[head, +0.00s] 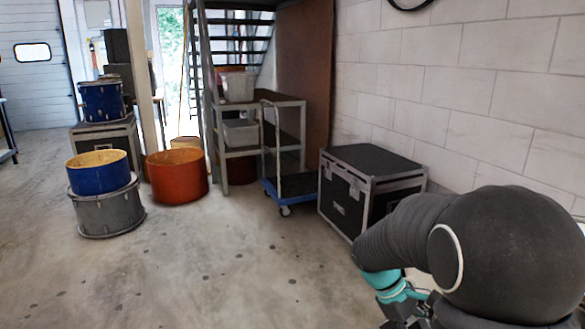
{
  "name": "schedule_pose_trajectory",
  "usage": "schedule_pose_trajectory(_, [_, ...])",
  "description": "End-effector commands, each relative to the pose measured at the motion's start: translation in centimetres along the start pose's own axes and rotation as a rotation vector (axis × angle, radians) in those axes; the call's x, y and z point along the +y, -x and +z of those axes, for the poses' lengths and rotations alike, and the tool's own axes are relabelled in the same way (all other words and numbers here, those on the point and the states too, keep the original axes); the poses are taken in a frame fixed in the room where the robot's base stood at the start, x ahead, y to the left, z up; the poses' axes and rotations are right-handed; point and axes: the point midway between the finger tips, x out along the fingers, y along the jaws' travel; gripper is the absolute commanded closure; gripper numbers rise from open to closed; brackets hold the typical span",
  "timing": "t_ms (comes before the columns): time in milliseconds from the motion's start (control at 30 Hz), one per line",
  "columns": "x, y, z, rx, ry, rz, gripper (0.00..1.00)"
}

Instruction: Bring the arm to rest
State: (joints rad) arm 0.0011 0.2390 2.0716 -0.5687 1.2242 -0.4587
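My arm (495,250) comes in from the lower right of the head view, dark grey with a rounded joint nearest the camera. A teal band shows near its end. My gripper (406,318) is only partly in view at the bottom edge, below the teal band. Its fingertips are cut off or hidden, so I cannot tell whether it is open or shut. I see nothing held in the part that shows.
A black flight case (368,168) stands behind my arm by the white block wall (450,75). A blue trolley (285,195) and a metal shelf (262,105) stand left of it. An orange drum (177,178) and a blue drum (97,176) on a grey drum (108,213) stand further left. The floor's middle is clear.

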Motion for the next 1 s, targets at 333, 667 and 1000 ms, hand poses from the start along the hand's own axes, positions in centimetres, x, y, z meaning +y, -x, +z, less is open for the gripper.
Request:
schedule_pose_trajectory(333, [-7.7,4.4,2.0,0.394,-0.517,-0.146,0.39])
schedule_pose_trajectory(667, [-13.1,8.0,4.8,0.690,-0.774,-0.263,0.39])
schedule_pose_trajectory(1000, [-16.2,10.4,9.0,0.900,-0.829,-0.239,0.39])
